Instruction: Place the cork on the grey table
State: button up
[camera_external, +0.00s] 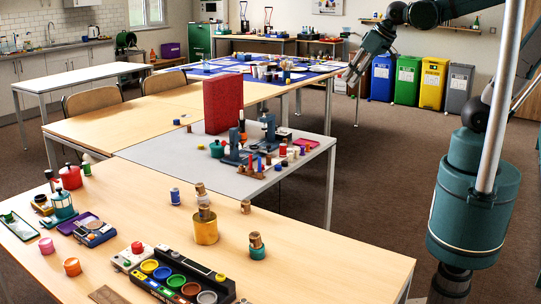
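Several small brown cork-like pieces are on the front wooden table. One small brown piece (246,207) stands alone; others sit at a yellow pot (206,231) and on a teal jar (257,251). I cannot tell for certain which is the cork. The grey table (170,158) stands behind the front table, with a red block (223,105) and several small items on it. My gripper (351,78) is raised at the upper right, pointing down and left, in the air away from these pieces. Its fingers are too small to tell whether they are open.
The front table (330,262) also holds a black tray with coloured cups (180,284), a red kettle-like pot (70,177) and several small jars. Its right part is bare. Dark stands and small coloured pieces crowd the grey table's right half. Coloured bins (433,83) stand at the back wall.

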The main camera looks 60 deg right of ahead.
jog(key=s+a+n, duration=0.1)
jog(key=s, duration=0.7)
jog(key=shift+a+f+t, duration=0.3)
jog(key=shift+f, duration=0.15)
dwell(0.8)
